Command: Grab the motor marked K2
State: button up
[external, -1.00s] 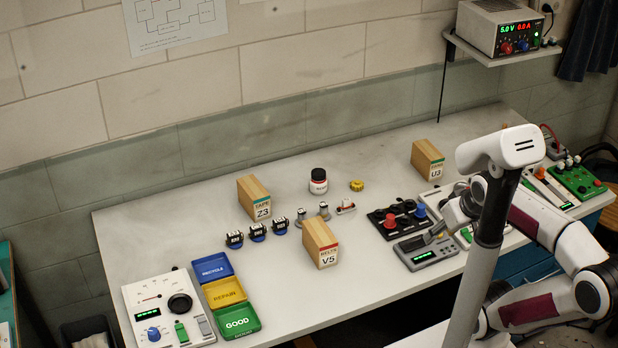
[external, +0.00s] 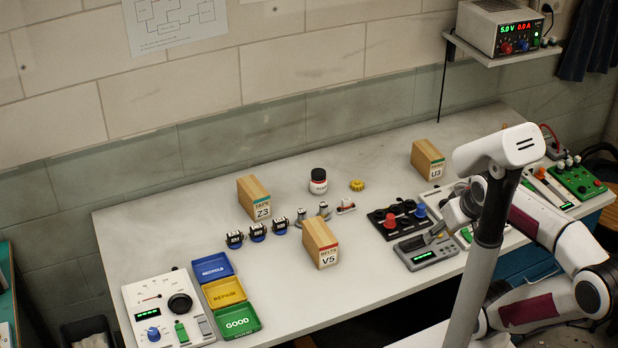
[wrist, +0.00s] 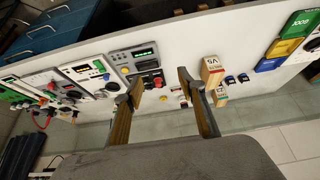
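The box marked V5 (external: 320,243) stands between the motors and my gripper. The box marked Z3 (external: 254,198) is behind them. Blue, yellow and green trays (external: 225,292) lie front left. A grey meter (external: 427,250) and black block (external: 385,222) sit near my gripper. Bare bench lies front centre.

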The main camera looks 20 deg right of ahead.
jog(key=shift+w, duration=0.1)
jog(key=shift+c, duration=0.3)
dwell(0.3)
jog(key=w+d+r+n+t+h, duration=0.1)
jog(key=w+d+r+t, duration=0.15)
jog(key=w, duration=0.65)
jog(key=w+d+r+n+t, duration=0.1)
jog(key=w+r, duration=0.2)
jog(key=w, duration=0.7)
jog(key=w+d+r+n+t+h, duration=0.1)
jog(key=w+d+r+t, duration=0.15)
jog(key=w, duration=0.65)
jog(key=w+a+f+n+y, duration=0.3)
jog(key=w+a+y, duration=0.15)
jog(key=w, duration=0.25)
jog(key=w+a+f+n+y, duration=0.3)
jog(key=w+a+f, duration=0.1)
jog(key=w+a, duration=0.25)
jog(key=s+a+f+n+g+y, duration=0.2)
jog(key=a+f+g+y, duration=0.3)
jog(key=a+f, duration=0.3)
notch_tip(320, 180, down, 4)
jog(key=shift+s+r+n+g+y, duration=0.15)
jog(key=shift+n+g+y, duration=0.15)
jog(key=shift+n+y, duration=0.55)
